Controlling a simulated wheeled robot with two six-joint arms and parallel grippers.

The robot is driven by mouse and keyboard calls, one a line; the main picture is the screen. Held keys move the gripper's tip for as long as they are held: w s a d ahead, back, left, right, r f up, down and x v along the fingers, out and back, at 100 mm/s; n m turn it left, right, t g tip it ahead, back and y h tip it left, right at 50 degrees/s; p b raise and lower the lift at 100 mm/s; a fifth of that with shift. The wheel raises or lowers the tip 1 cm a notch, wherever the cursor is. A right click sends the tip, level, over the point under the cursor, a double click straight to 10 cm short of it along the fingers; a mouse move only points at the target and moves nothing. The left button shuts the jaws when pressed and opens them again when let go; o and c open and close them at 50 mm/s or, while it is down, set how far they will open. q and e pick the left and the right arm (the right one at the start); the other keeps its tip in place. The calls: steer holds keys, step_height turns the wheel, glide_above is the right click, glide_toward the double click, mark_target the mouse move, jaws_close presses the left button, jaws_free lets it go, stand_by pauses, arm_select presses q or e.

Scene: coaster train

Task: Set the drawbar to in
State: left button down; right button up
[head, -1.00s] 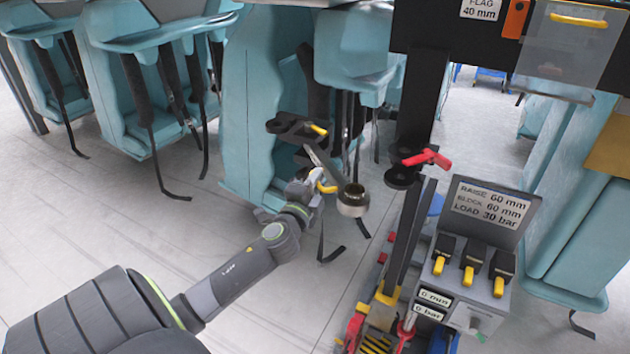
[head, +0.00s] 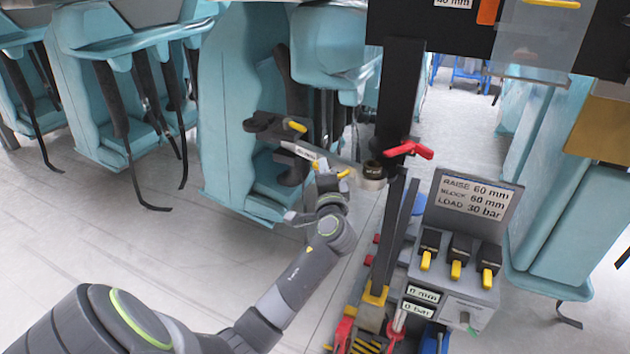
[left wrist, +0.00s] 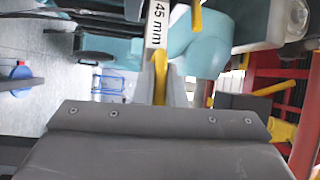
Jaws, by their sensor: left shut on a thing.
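The drawbar (head: 345,164) is a grey bar with a round metal eye (head: 372,183) at its right end. Its left end meets a black bracket (head: 268,124) with a yellow handle on the teal car. My left gripper (head: 331,181) is shut on a yellow handle by the bar, also seen in the left wrist view (left wrist: 160,75) below a white "45 mm" label (left wrist: 157,24). The eye is right at the black post (head: 401,95), below a red-handled pin (head: 408,149). I cannot tell whether it is between the post's lugs. My right gripper is out of view.
A grey control box (head: 455,265) with several yellow levers and a sign reading raise, block and load stands at right. A red and yellow jack (head: 370,325) stands at the post's foot. Teal cars with hanging black straps line the left. Open floor (head: 120,250) lies at front left.

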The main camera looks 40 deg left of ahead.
mark_target(338, 169)
arm_select(q)
steer(key=shift+w+d+f+n+g+y+b, duration=0.1)
steer(key=shift+w+d+n+g+y+b, duration=0.15)
steer(key=shift+w+n+g+y+b, duration=0.7)
steer(key=shift+w+d+f+n+g+y+b, duration=0.15)
steer(key=shift+w+n+g+y+b, duration=0.3)
steer(key=shift+w+g+b, duration=0.5)
steer(key=shift+w+b, duration=0.25)
steer(key=shift+b, duration=0.25)
steer(key=shift+r, duration=0.15)
steer(key=shift+r+y, duration=0.1)
steer(key=shift+y, duration=0.2)
steer(key=c, duration=1.5)
jaws_free()
steer(key=shift+w, duration=0.2)
